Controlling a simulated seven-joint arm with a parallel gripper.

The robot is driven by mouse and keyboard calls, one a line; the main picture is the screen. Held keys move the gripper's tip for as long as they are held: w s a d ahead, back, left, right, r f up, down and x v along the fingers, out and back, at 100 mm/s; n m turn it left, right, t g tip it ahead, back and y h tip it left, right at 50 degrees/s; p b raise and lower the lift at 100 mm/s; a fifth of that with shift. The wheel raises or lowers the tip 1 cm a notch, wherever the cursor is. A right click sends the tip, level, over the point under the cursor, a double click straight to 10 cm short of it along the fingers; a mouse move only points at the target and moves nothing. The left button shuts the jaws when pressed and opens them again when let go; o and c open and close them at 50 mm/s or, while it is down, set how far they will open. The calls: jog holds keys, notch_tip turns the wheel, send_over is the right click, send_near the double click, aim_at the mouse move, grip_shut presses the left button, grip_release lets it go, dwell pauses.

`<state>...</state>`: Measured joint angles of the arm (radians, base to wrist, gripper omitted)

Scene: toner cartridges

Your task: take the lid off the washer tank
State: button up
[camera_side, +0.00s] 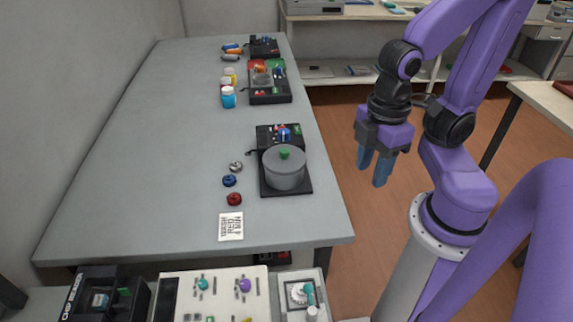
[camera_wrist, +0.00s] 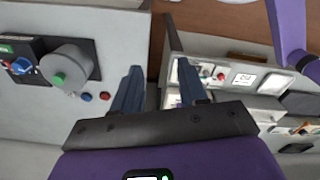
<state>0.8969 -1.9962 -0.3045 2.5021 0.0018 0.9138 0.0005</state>
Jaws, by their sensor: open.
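The washer tank (camera_side: 284,176) is a grey round pot on a black base near the right edge of the grey table. In the wrist view the open fingers (camera_wrist: 158,85) sit apart from the tank.
A black control box (camera_side: 265,137) with a blue knob stands behind the tank. Small blue, grey and red caps (camera_side: 234,199) and a printed card (camera_side: 230,226) lie to its left and front. Bottles (camera_side: 228,97) stand farther back. The table's left half is clear.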

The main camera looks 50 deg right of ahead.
jog(key=o, duration=0.3)
dwell(0.4)
notch_tip(320, 180, up, 4)
jog(key=m+h, duration=0.2)
jog(key=m, duration=2.9)
send_over(284, 150)
jog(key=a, duration=0.3)
jog(key=d+f, duration=0.1)
jog(key=f, duration=0.4)
jog(key=d+f, duration=0.1)
jog(key=f, duration=1.1)
jog(key=shift+s+d, duration=0.1)
jog(key=shift+d, duration=0.3)
